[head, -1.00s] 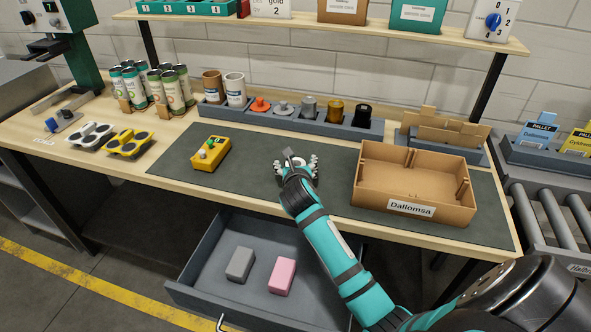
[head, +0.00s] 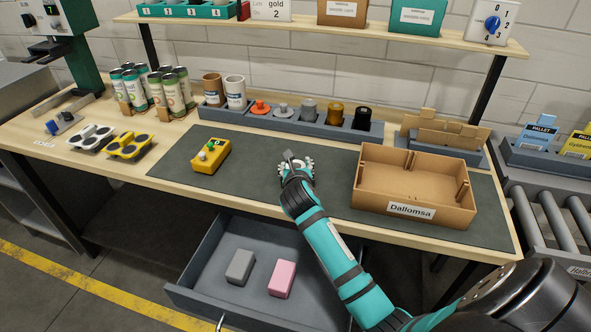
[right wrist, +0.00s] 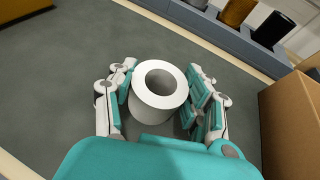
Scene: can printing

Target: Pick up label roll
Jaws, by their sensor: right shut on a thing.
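A white label roll (right wrist: 158,88) with a hollow core stands upright between the fingers of my right gripper (right wrist: 160,95) in the right wrist view. The fingers are shut on it from both sides. In the head view my right gripper (head: 296,168) is low over the dark mat (head: 335,190), and the hand mostly hides the roll there. I cannot tell whether the roll touches the mat. My left gripper is not in view.
A cardboard box (head: 413,209) marked Dallomsa stands right of the gripper. A yellow device (head: 211,157) lies to the left. A grey holder (head: 285,123) with coloured cylinders runs behind. An open drawer (head: 215,265) below holds a grey and a pink block.

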